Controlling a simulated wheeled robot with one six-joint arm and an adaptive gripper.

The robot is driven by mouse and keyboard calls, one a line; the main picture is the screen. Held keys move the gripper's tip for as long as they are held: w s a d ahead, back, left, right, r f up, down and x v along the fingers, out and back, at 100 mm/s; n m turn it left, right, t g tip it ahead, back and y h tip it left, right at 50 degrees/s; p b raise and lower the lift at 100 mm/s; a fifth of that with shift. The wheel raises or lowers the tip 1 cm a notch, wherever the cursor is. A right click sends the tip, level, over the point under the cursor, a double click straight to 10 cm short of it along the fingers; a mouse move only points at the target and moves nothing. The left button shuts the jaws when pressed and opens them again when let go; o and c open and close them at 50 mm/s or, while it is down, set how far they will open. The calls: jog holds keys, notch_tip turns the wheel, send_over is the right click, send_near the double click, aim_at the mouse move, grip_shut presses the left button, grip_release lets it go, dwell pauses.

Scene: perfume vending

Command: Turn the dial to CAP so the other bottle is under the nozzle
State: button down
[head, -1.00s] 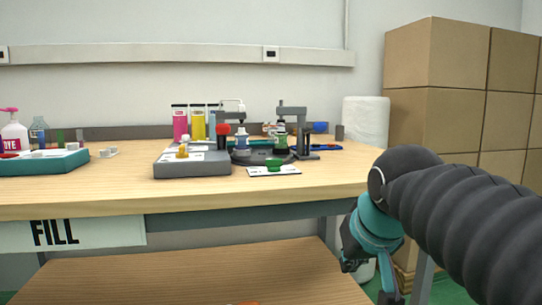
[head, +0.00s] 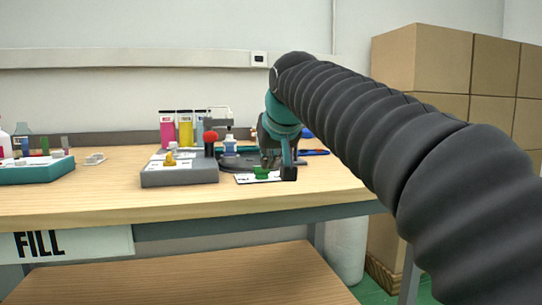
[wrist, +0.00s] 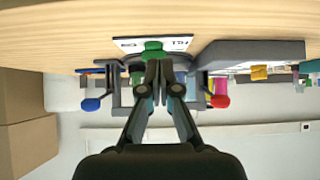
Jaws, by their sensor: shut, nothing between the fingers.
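The green dial (head: 261,172) sits on a white label card (head: 246,179) at the table's front edge. In the wrist view, upside down, the dial (wrist: 153,46) lies between printed words on the card (wrist: 125,44). My gripper (wrist: 159,68) is shut and empty, its tips close to the dial; contact cannot be told. In the head view my gripper (head: 286,172) is just right of the dial. A bottle with a blue-and-white look (head: 230,144) stands on the dark round turntable (head: 232,163) under the left nozzle stand. The other bottle is hidden behind my arm.
A grey box with a yellow knob (head: 180,176) stands left of the dial, with a red knob (head: 210,137) behind it. A teal tray (head: 36,172) is far left.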

aim_at(259, 174)
jog(key=x, duration=0.5)
jog(key=shift+f+b, duration=0.15)
jog(key=shift+b, duration=0.2)
jog(key=w, duration=0.1)
jog(key=w+a, duration=0.1)
jog(key=w, duration=0.1)
jog(key=shift+w+a, duration=0.1)
jog(key=shift+w, duration=0.5)
jog(key=shift+p, duration=0.4)
